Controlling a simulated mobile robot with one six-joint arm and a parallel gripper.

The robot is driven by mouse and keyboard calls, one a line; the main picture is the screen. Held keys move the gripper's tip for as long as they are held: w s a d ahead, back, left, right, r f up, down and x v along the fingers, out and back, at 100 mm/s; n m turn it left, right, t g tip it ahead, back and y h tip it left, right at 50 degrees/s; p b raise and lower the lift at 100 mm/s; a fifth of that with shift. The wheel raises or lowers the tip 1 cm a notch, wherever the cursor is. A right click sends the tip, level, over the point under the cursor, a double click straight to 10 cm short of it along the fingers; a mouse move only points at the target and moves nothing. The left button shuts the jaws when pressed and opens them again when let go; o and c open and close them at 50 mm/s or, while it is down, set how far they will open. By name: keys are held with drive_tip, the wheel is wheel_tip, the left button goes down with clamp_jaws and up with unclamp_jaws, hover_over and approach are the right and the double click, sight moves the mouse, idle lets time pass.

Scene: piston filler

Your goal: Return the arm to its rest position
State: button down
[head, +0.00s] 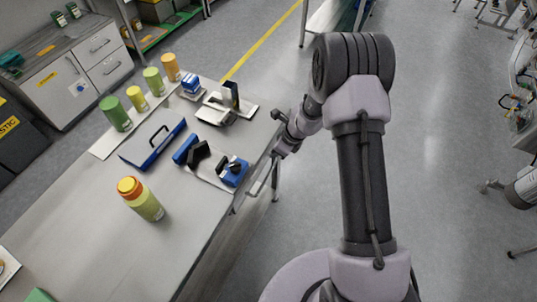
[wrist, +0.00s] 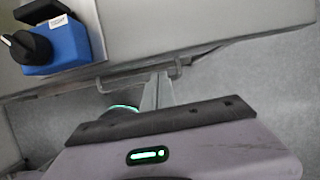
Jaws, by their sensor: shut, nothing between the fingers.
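My arm reaches up from its base in the head view, bends at the top and comes down to the left. My gripper (head: 274,154) is at the right edge of the grey table (head: 190,235) in that view. In the wrist view my gripper (wrist: 158,90) shows its fingers together with nothing between them. They point toward the table edge and a thin rail along it. I cannot tell how much gap lies between the fingers and the rail.
A blue device with a black knob (wrist: 55,45) sits near the table edge. A yellow-green bottle with an orange cap (head: 141,199), a blue toolbox (head: 152,144) and several colored containers stand on the table. Open floor (head: 440,150) lies to the right of my arm.

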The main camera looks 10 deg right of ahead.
drive_tip(key=s+a+r+n+t+b, duration=0.1)
drive_tip(key=s+r+n+b, duration=0.3)
drive_tip(key=r, duration=0.8)
drive_tip(key=s+a+r+n+t+b, duration=0.1)
drive_tip(key=s+r+n, duration=0.55)
drive_tip(key=r, duration=0.55)
drive_tip(key=s+d+r+n+b, duration=0.1)
drive_tip(key=s+r+n+b, duration=0.1)
drive_tip(key=s+n, duration=0.3)
drive_tip(key=s+d+r+n+t+h+b, duration=0.1)
drive_tip(key=s+n, duration=0.4)
drive_tip(key=s, duration=0.8)
drive_tip(key=shift+d+r+h+b, duration=0.3)
drive_tip(key=shift+d+r+b, duration=0.2)
drive_tip(key=shift+r, duration=0.2)
drive_tip(key=shift+s, duration=0.1)
